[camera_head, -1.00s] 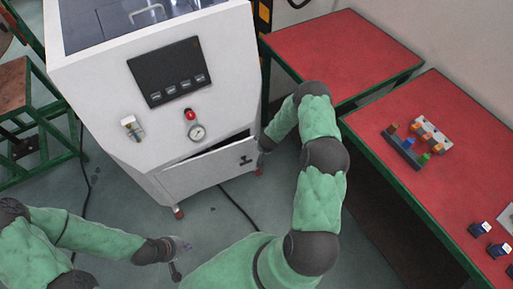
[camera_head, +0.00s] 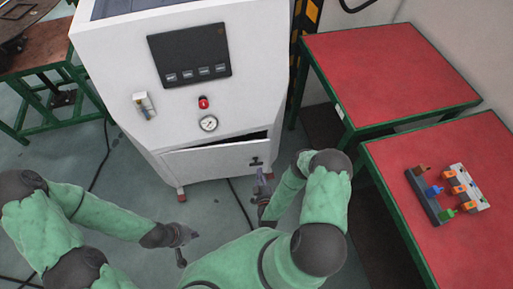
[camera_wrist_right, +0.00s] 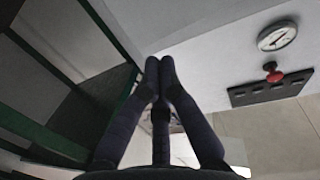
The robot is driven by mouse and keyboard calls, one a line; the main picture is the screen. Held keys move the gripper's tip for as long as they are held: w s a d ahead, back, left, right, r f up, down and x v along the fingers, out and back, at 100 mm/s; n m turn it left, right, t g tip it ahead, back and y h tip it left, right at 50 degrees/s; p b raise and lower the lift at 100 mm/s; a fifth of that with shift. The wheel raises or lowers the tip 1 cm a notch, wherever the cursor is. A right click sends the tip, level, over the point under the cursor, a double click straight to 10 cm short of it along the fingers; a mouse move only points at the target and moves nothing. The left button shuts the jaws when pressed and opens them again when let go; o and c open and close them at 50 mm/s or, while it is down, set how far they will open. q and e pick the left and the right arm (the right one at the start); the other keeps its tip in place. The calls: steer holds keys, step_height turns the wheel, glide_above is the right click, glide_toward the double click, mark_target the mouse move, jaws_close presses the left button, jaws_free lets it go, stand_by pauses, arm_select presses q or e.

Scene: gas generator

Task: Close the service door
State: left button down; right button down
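The service door (camera_head: 208,163) is the white panel low on the front of the white cabinet (camera_head: 112,62). It stands slightly ajar, with a dark gap along its upper edge, widest towards the right. Its small dark latch (camera_head: 255,161) is near the right end. My right gripper (camera_head: 263,178) is just in front of the door's right end, below the latch; contact cannot be told. In the right wrist view its fingertips (camera_wrist_right: 159,64) are together with nothing visible between them. My left gripper (camera_head: 188,238) hangs over the floor, apart from the door; its finger opening is unclear.
The cabinet front carries a gauge (camera_head: 208,123), a red button (camera_head: 203,102) and a dark panel (camera_head: 190,56). Red-topped tables (camera_head: 385,75) stand to the right, the nearer (camera_head: 400,165) holding small coloured parts. A cable lies on the floor before the cabinet.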

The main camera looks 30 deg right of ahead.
mark_target(255, 144)
steer(key=shift+t, duration=0.5)
steer(key=b+x, duration=0.1)
steer(key=x, duration=0.3)
steer(key=b+x, duration=0.1)
steer(key=x, duration=0.3)
steer(key=r+b+x, duration=0.1)
steer(key=x, duration=0.3)
steer(key=shift+w+a, duration=0.2)
steer(key=shift+w, duration=0.15)
steer(key=shift+w, duration=0.1)
steer(key=w+b, duration=0.1)
steer(key=w+d+y+b, duration=0.1)
steer(key=w, duration=0.1)
steer(key=shift+d+f, duration=0.1)
steer(key=shift+d, duration=0.05)
steer(key=shift+n, duration=0.3)
